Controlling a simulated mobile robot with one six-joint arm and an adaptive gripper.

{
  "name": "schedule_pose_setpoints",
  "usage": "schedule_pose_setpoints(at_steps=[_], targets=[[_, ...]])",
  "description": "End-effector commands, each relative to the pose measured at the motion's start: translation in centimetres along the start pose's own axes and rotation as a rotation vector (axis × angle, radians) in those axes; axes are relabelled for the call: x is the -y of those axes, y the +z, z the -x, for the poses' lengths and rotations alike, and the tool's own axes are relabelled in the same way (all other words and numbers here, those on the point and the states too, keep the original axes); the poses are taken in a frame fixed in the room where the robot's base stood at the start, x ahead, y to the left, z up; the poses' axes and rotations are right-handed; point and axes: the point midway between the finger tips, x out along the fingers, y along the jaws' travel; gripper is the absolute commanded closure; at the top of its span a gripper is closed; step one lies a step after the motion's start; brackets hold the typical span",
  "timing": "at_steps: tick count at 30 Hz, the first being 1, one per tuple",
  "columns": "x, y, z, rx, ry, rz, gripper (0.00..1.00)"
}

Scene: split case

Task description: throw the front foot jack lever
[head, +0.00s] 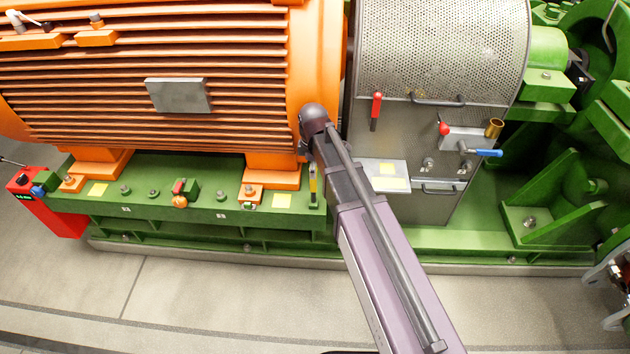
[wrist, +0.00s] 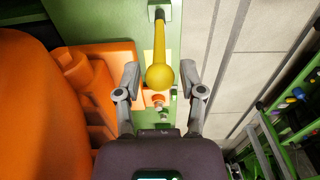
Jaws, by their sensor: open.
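A yellow lever (wrist: 160,35) with a round yellow ball knob (wrist: 159,77) shows in the wrist view, rising from a grey mount on the green base frame. In the head view, part of a yellow lever (head: 313,182) stands at the right end of the motor base, beside my arm. My gripper (wrist: 159,71) is open in the wrist view, with one finger on each side of the ball knob. Gaps show between the knob and both fingers. In the head view my arm hides the fingers.
The orange motor (head: 180,85) lies close beside the lever. A perforated grey guard (head: 440,50) stands to the right, with a red lever (head: 376,110) and a blue-handled valve (head: 487,152). Open floor (head: 220,300) lies in front of the green base.

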Motion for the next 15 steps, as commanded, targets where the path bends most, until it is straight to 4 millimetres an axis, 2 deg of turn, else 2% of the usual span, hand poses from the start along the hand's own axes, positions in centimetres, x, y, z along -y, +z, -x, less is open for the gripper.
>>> schedule_pose_setpoints(at_steps=[1,6,15], targets=[[0.0,0.0,-0.8,0.0,0.0,0.0,0.49],[0.0,0.0,-2.0,0.0,0.0,0.0,0.49],[0.0,0.0,-3.3,0.0,0.0,0.0,0.49]])
